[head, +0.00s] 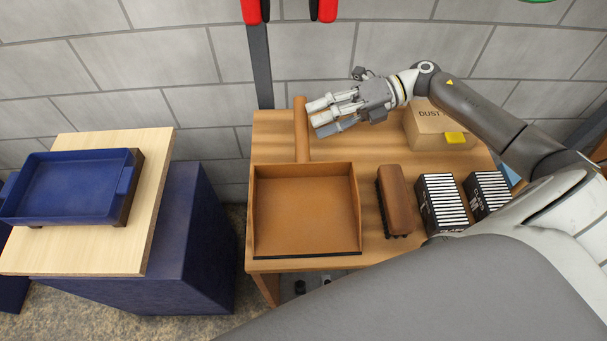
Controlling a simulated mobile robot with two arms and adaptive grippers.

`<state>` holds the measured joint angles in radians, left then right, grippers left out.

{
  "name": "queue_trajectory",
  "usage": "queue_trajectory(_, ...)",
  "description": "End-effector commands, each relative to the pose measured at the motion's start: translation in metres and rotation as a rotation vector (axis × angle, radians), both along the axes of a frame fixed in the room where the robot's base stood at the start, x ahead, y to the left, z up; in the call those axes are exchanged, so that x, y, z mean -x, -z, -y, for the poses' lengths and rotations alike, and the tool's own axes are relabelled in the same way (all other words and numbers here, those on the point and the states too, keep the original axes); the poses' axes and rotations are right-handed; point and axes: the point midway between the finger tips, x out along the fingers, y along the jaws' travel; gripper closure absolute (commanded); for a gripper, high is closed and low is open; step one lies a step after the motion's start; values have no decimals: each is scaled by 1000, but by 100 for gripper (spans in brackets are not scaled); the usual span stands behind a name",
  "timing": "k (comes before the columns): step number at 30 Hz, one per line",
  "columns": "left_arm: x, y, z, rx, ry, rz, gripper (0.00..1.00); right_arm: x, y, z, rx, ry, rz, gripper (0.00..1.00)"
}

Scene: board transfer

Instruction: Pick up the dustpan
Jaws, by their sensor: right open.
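The brown dustpan (305,213) lies on the wooden table, its wide pan towards me with a dark front edge. Its handle (301,135) points away towards the wall. My right gripper (315,114) is open, just right of the far part of the handle, with its fingers pointing left towards it. I cannot tell whether the fingertips touch the handle. My left gripper is not in view.
On the wooden table (275,265), right of the dustpan, are a brown brush (396,200), two black-and-white striped boxes (443,202) and a cardboard box (432,122). A blue tray (70,185) rests on a pale board (110,262) at left. A block wall stands behind.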

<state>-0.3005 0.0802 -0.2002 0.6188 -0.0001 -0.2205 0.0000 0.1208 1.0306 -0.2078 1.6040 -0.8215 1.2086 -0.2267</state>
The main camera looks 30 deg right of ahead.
Motion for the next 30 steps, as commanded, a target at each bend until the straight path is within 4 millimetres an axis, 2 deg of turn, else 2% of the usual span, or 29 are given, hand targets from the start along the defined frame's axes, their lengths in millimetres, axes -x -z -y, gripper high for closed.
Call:
queue_trajectory(10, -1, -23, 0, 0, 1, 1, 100, -8, 11, -42, -4, 0, 0, 49)
queue_trajectory(20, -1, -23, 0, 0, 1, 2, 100, -10, 16, -49, -1, 0, 0, 49)
queue_trajectory(30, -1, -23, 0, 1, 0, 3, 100, -10, 16, -48, -1, 0, 0, 91)
